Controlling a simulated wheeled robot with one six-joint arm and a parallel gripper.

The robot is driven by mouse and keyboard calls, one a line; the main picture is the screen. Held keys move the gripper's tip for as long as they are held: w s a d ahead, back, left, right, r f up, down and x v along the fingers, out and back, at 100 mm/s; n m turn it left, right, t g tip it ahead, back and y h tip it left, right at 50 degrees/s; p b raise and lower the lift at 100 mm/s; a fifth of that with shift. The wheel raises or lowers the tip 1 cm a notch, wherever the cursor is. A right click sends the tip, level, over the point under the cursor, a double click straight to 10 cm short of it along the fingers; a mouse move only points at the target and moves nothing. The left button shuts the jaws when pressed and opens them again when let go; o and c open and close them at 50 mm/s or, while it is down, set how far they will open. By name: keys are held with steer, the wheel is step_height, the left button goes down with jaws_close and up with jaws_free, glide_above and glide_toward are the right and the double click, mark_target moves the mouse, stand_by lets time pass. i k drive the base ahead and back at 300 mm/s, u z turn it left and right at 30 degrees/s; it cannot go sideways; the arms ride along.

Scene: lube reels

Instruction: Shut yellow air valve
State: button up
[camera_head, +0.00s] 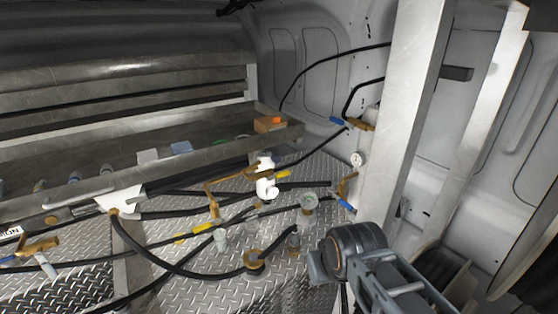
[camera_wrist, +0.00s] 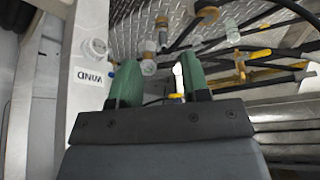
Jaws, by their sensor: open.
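Two yellow valve handles show in the head view. One yellow handle (camera_head: 194,232) is on the brass fitting left of centre, and another yellow handle (camera_head: 283,175) is beside the white filter body (camera_head: 265,180). I cannot tell which is the air valve. My gripper (camera_wrist: 161,78) shows in the wrist view with its two green fingers apart. A small yellow piece (camera_wrist: 177,96) shows low between the fingers, close to the right one; I cannot tell whether it touches. More yellow parts (camera_wrist: 240,70) show to the right. The head view shows my arm at lower right, not the fingers.
Black hoses (camera_head: 185,268) cross the diamond-plate panel (camera_head: 215,292). Blue-handled valves (camera_head: 346,205) and a round gauge (camera_head: 357,159) are near the grey post (camera_head: 410,110). A metal shelf (camera_head: 75,188) with small items runs along the left. A labelled post (camera_wrist: 88,105) stands left of my fingers.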

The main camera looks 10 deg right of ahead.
mark_target(278, 176)
steer(key=k, duration=0.95)
steer(key=u, duration=0.85)
steer(key=i, duration=1.1)
steer(key=z, duration=1.2)
